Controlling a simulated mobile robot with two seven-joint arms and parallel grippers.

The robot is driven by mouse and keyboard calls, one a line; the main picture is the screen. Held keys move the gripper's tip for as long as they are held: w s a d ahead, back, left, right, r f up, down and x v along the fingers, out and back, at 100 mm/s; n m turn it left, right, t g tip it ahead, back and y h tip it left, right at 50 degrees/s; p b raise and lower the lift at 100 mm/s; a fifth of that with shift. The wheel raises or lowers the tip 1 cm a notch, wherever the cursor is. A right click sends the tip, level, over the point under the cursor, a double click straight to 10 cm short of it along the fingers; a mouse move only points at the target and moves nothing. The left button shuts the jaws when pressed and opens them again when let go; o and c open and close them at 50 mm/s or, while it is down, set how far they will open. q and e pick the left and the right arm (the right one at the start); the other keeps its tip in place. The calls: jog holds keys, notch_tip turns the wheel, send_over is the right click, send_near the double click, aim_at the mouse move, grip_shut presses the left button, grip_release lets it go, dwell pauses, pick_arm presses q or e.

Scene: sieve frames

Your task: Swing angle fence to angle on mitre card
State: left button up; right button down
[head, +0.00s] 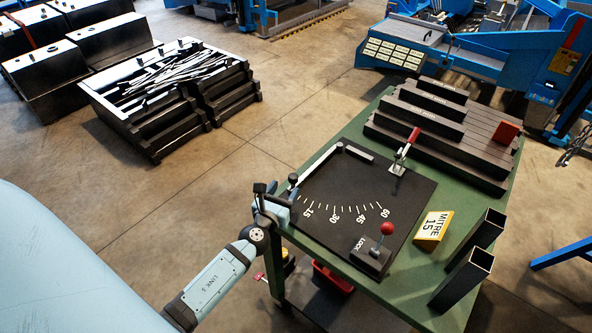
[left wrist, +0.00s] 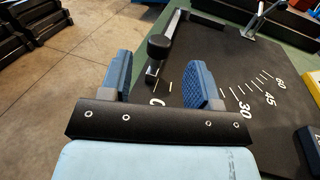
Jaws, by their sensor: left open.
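The angle fence (head: 319,164) is a grey bar on a black plate, in line with the 0 end of the white scale. Its black knob (left wrist: 160,46) stands at its near end. The mitre card (head: 433,227) is yellow-edged, reads MITRE 15 and leans on the table at the right of the plate. My left gripper (head: 276,197) is open at the table's left edge. In the left wrist view its fingers (left wrist: 157,68) stand either side of the knob, with gaps visible; contact is not seen. My right gripper is not in view.
A red-ball lever (head: 387,229) marked LOCK stands at the plate's near right corner. A red-handled clamp (head: 412,142) stands at the back.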

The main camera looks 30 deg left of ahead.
pick_arm(q)
jog(key=w, duration=0.2)
jog(key=w+a, duration=0.1)
jog(key=w, duration=0.5)
jog(key=shift+w+a, duration=0.1)
jog(key=shift+a, duration=0.15)
